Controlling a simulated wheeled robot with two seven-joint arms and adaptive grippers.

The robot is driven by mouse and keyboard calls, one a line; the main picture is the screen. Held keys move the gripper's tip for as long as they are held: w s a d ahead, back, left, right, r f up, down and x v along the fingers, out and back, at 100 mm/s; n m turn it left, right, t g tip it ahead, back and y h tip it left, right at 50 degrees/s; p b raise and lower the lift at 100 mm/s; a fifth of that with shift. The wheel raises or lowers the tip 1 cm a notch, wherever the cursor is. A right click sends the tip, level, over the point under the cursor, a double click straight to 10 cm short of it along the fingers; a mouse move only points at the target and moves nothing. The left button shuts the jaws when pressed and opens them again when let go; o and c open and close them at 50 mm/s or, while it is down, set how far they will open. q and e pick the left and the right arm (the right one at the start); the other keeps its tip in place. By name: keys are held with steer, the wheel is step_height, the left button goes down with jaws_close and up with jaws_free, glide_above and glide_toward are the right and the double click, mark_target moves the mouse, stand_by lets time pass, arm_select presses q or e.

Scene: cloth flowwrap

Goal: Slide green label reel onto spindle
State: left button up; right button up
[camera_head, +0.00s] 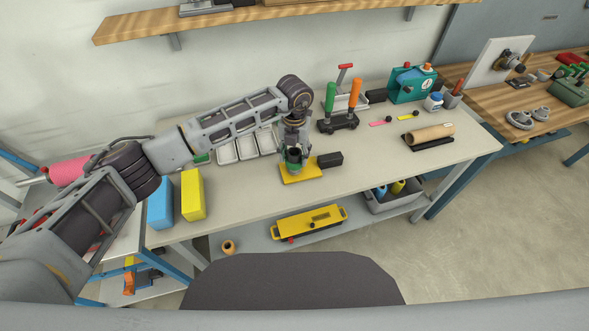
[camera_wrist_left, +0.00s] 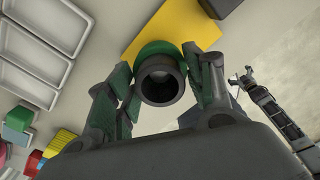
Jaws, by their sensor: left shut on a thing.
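The green label reel (camera_wrist_left: 158,47) shows in the left wrist view as a green rim around a dark grey hollow tube (camera_wrist_left: 161,80). My left gripper (camera_wrist_left: 160,88) is shut on the reel, with a finger on each side. In the head view my left gripper (camera_head: 293,163) points down over a yellow base plate (camera_head: 312,172), and the reel is mostly hidden between its fingers. I cannot tell whether the dark tube is the reel's core or the spindle. My right gripper (camera_wrist_left: 243,79) is small at the right of the left wrist view, its jaws unclear.
A black box (camera_head: 329,160) stands at the plate's right end. White trays (camera_head: 246,147) lie behind and left. A stand with green and orange handles (camera_head: 341,121) is behind right. Blue (camera_head: 160,205) and yellow (camera_head: 193,195) blocks stand at the left. The front bench is clear.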

arm_select(q)
steer(key=shift+f+b, duration=1)
steer(key=shift+f, duration=0.45)
stand_by(1.2)
steer(key=o, duration=1.1)
steer(key=shift+r, duration=0.2)
step_height(320, 180, up, 12)
steer(key=shift+f, duration=0.15)
steer(key=shift+s+f, duration=0.1)
stand_by(0.4)
